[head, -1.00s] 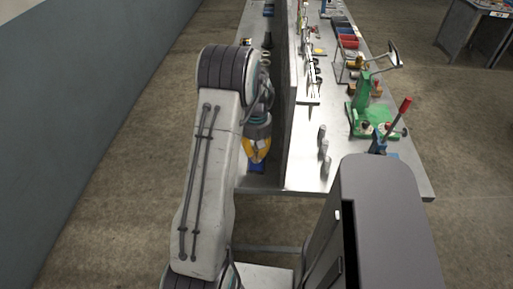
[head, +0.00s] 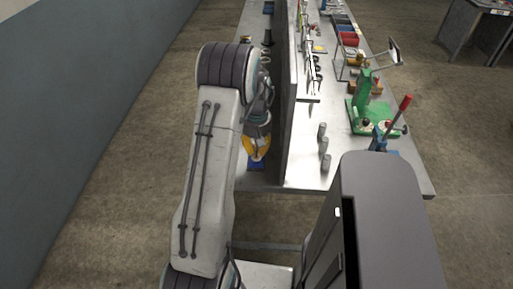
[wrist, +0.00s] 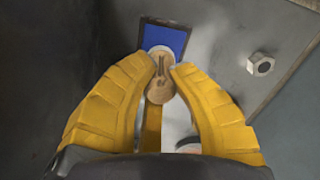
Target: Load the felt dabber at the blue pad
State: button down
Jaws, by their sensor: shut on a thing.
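The blue pad (wrist: 172,38), a blue rectangle in a dark frame, lies just beyond the fingertips in the wrist view. The dabber's far end overlaps the pad's near edge in the picture; I cannot tell whether they touch. In the head view my gripper (head: 257,153) points down over the narrow left strip of the bench, and the blue pad (head: 256,167) shows just below it. The dabber is hidden there.
A tall upright panel (head: 288,90) stands close to the right of my gripper. A hex nut (wrist: 262,65) shows right of the pad. Beyond the panel are grey cylinders (head: 324,148), a green press (head: 364,105) and red bins (head: 348,39). Floor at left is clear.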

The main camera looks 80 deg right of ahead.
jog(key=shift+f+b, duration=0.45)
jog(key=shift+f, duration=0.1)
dwell(1.5)
jog(key=shift+r, duration=0.2)
jog(key=shift+r+p, duration=2.4)
jog(key=shift+r, duration=1)
jog(key=shift+w, duration=0.1)
